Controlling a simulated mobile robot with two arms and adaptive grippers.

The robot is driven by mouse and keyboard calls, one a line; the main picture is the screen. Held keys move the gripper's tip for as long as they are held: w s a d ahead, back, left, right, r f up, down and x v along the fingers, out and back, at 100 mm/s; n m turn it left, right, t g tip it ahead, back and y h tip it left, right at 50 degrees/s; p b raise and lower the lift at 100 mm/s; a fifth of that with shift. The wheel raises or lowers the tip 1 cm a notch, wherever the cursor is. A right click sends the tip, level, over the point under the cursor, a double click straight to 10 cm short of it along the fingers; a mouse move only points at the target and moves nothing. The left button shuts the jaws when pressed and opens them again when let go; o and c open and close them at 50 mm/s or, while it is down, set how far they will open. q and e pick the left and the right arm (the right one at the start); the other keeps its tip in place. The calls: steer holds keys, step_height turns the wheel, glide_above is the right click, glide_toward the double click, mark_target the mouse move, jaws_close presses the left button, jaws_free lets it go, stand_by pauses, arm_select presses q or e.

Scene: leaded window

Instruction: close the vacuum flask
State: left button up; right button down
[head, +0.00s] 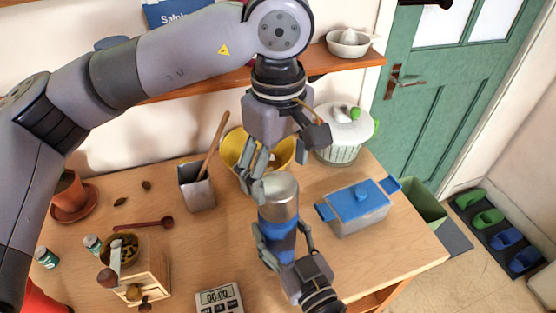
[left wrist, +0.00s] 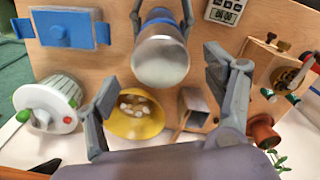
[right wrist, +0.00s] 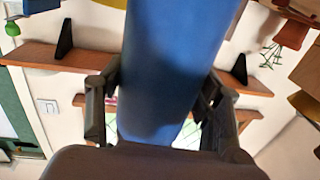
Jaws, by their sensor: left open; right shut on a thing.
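The vacuum flask (head: 277,228) has a blue body and a silver top (head: 279,190). My right gripper (head: 286,246) is shut on the blue body, which fills the right wrist view (right wrist: 168,70) between the fingers. My left gripper (head: 256,172) is open, just above and behind the silver top. In the left wrist view the silver top (left wrist: 161,60) lies ahead of the open fingers, apart from them. I cannot tell whether the silver top is a separate lid.
A yellow bowl (head: 232,147) and a utensil pot (head: 196,190) stand behind and left. A blue-lidded box (head: 358,210) is close on the right, with a salad spinner (head: 345,135) behind. A coffee grinder (head: 150,270) and a scale (head: 219,299) are front left. A shelf (head: 345,63) overhangs the back.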

arm_select(q)
steer(key=n, duration=0.8)
steer(key=shift+r, duration=0.15)
steer(key=n, duration=0.8)
steer(key=shift+r, duration=0.15)
steer(key=n, duration=0.8)
steer(key=shift+r, duration=0.15)
steer(key=n, duration=0.7)
steer(key=shift+r, duration=0.1)
